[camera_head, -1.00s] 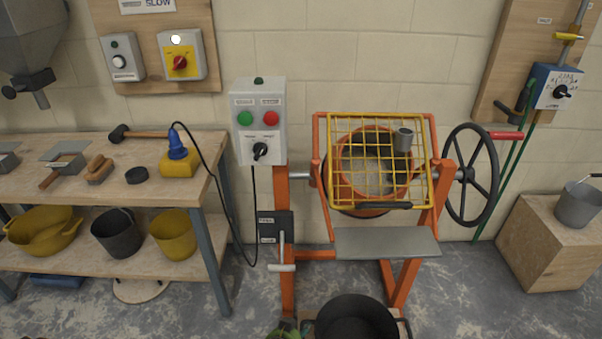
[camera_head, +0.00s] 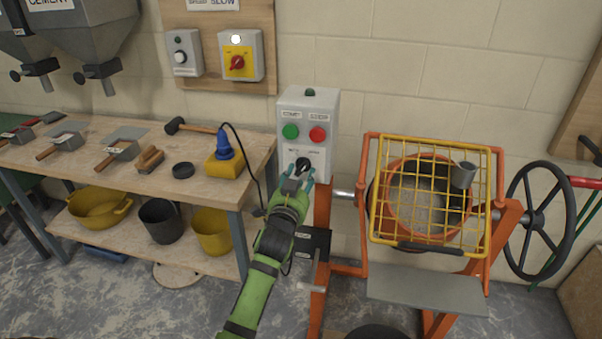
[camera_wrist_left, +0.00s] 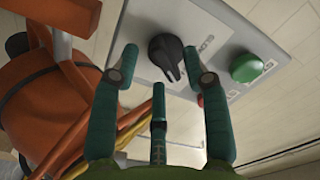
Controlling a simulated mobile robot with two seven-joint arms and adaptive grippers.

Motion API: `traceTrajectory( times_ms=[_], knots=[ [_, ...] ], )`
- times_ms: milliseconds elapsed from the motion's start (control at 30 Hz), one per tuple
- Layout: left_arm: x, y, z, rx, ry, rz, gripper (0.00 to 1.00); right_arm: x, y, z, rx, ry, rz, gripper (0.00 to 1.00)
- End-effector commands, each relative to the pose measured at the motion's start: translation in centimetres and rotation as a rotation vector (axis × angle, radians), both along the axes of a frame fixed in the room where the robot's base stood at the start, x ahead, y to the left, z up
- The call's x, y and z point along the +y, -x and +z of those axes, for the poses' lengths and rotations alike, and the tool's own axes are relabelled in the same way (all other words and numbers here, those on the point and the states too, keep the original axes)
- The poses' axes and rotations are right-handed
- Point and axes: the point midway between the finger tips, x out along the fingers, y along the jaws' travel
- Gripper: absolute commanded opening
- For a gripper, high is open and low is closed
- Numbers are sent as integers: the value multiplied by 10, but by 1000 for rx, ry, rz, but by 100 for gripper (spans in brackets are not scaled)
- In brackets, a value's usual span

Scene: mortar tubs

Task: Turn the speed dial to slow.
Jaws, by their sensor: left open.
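The black speed dial (camera_head: 303,163) is on the lower front of a grey control box (camera_head: 322,100), under a green button (camera_head: 290,131) and a red button (camera_head: 317,134). My left gripper (camera_head: 297,176) is open right in front of the dial. In the left wrist view the dial (camera_wrist_left: 168,55) shows between and just beyond the spread green fingertips (camera_wrist_left: 160,65); whether they touch it I cannot tell. My right gripper is out of view.
The orange mixer (camera_head: 376,265) with its yellow grid guard (camera_head: 433,241) stands right of the box. A wall board (camera_head: 220,75) holds a yellow panel with a red switch (camera_head: 238,62).

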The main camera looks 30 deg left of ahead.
Motion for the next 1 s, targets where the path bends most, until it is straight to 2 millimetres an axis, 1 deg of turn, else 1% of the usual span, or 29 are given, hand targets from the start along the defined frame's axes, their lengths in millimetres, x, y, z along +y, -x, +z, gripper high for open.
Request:
traceTrajectory(
  times_ms=[33, 100, 200, 467, 567, 600, 733, 1000],
  knots=[
    [2, -5, 1, -1, 0, 1, 46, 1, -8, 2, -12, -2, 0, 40],
    [3, -10, 0, 0, 0, 0, 46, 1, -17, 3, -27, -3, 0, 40],
    [4, -15, 0, 1, 0, 1, 46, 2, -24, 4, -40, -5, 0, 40],
    [4, -15, -1, 0, 0, 0, 46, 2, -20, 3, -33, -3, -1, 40],
    [4, -15, -1, 0, 1, 0, 10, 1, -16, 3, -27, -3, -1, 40],
    [4, -15, -1, 0, 0, 0, 0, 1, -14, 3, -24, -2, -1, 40],
    [4, -15, -1, 1, 0, -1, 0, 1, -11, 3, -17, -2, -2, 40],
    [4, -15, 0, -7, 31, 0, 0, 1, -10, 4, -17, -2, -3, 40]
  ],
)
